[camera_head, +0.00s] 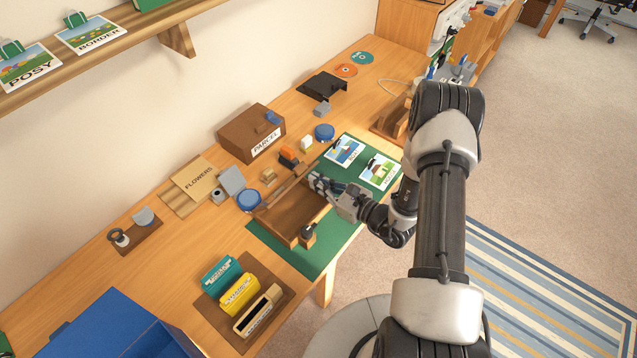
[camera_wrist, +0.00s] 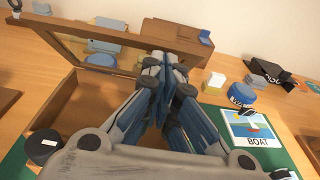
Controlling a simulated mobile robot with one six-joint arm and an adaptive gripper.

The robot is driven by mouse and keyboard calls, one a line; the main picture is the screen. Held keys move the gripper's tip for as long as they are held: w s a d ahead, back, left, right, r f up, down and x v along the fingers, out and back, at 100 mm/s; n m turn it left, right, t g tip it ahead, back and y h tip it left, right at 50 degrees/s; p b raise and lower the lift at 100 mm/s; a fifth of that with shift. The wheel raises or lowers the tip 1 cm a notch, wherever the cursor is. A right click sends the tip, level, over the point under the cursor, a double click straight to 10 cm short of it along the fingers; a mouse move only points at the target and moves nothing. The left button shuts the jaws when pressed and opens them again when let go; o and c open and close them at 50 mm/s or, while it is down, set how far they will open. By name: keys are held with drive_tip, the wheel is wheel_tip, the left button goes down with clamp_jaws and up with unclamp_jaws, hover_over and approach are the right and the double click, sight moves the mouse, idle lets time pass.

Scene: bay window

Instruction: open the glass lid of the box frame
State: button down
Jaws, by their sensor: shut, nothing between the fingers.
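The box frame (camera_head: 284,235) is a shallow brown wooden tray on the green mat; its open inside also shows in the wrist view (camera_wrist: 88,112). Its glass lid (camera_wrist: 100,45), a wooden frame around a clear pane, stands tilted up along the far side. In the head view the lid (camera_head: 285,190) is seen nearly edge-on. My gripper (camera_head: 316,182) is shut and empty at the right end of the box. In the wrist view its fingertips (camera_wrist: 163,65) overlap the lid's right end; I cannot tell if they touch.
A dark-topped round object (camera_wrist: 43,146) sits at the box's near corner. Picture cards (camera_head: 380,170) lie on the mat to the right. Blue round tins (camera_head: 249,200), small blocks and a brown parcel box (camera_head: 250,134) stand behind. A tray of coloured boxes (camera_head: 238,292) is at the front left.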

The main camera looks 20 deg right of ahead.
sight(304, 167)
drive_tip(key=shift+r, duration=0.15)
drive_tip(key=w+a+r+g+h+p, duration=0.1)
drive_tip(key=p, duration=0.1)
drive_tip(key=w+a+r+g+p, duration=0.1)
drive_tip(key=r+p, duration=0.1)
drive_tip(key=p, duration=0.1)
drive_tip(key=shift+w+r+h, duration=0.15)
drive_tip(key=shift+w+h, duration=0.15)
drive_tip(key=shift+h, duration=0.1)
drive_tip(key=shift+w+a+g+p, duration=0.15)
drive_tip(key=shift+w+g+p, duration=0.05)
drive_tip(key=shift+g+p, duration=0.1)
drive_tip(key=shift+w+a+r, duration=0.35)
drive_tip(key=shift+w+a, duration=0.1)
drive_tip(key=shift+w, duration=0.2)
drive_tip(key=shift+w+a+r, duration=0.3)
drive_tip(key=shift+w+a, duration=0.1)
drive_tip(key=shift+w, duration=0.25)
drive_tip(key=shift+d, duration=0.1)
